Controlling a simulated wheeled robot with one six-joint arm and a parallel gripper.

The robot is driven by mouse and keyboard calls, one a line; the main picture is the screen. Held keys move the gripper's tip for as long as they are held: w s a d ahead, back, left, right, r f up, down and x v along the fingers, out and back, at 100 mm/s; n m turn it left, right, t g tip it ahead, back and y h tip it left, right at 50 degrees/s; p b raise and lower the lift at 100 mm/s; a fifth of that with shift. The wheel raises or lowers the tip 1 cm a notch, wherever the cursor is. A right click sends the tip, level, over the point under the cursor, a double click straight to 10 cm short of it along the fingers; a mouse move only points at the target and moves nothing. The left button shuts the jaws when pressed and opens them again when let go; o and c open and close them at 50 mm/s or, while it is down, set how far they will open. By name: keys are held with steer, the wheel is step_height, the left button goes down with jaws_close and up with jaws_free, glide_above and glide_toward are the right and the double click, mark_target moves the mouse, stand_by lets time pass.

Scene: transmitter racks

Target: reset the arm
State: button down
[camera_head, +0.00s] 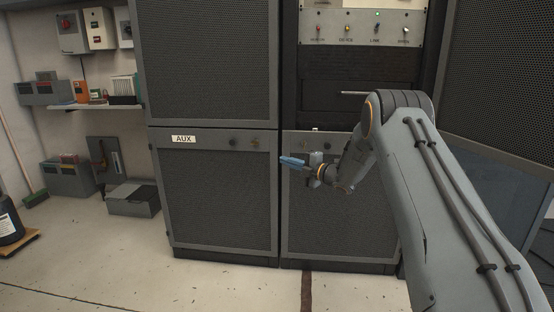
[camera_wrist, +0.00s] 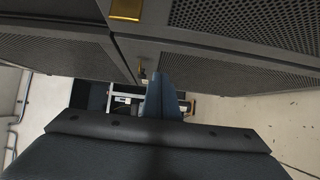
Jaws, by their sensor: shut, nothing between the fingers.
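My gripper (camera_head: 284,161) is in the middle of the head view, at the end of my grey arm, in front of the lower rack panels. Its blue fingers are shut, point left and hold nothing. In the wrist view the shut fingers (camera_wrist: 163,97) show at the centre, with rack panels above them. The arm is bent at the elbow, reaching in from the lower right. I cannot tell how far the fingertips are from the rack face.
The AUX cabinet (camera_head: 216,195) stands left of my gripper. An open mesh door (camera_head: 505,75) is at right. An indicator panel (camera_head: 360,28) with a green light is above. A shelf (camera_head: 95,106), a grey box (camera_head: 133,199) and a dark container (camera_head: 8,222) are left. The front floor is clear.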

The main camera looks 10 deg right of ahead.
steer(key=s+a+r+m+h, duration=0.35)
steer(key=a+m, duration=0.25)
steer(key=a, duration=0.3)
steer(key=s+a+f+m+g+h, duration=0.1)
steer(key=s+a+m+g+h, duration=0.2)
steer(key=s, duration=0.5)
steer(key=s+a+m+g+h, duration=0.1)
steer(key=s+a+m+h, duration=0.1)
steer(key=s+a+m, duration=0.35)
steer(key=s+d+f+m+g+h, duration=0.1)
steer(key=s+f+m+g, duration=0.15)
steer(key=s, duration=1.25)
steer(key=s+f+m+g+h, duration=0.1)
steer(key=s+g, duration=0.3)
steer(key=s, duration=1.2)
steer(key=s+d+f+m+g+h, duration=0.1)
steer(key=s+f+m+g, duration=0.15)
steer(key=s, duration=1.25)
steer(key=s+d+r+m+p, duration=0.1)
steer(key=d+r+m+p, duration=0.2)
steer(key=d+r+p, duration=0.6)
steer(key=s+d+r+m+p, duration=0.1)
steer(key=d+r+m+p, duration=0.2)
steer(key=d+r+p, duration=0.6)
step_height(320, 180, up, 6)
steer(key=p, duration=0.8)
steer(key=shift+d+r, duration=0.2)
steer(key=shift+d, duration=0.2)
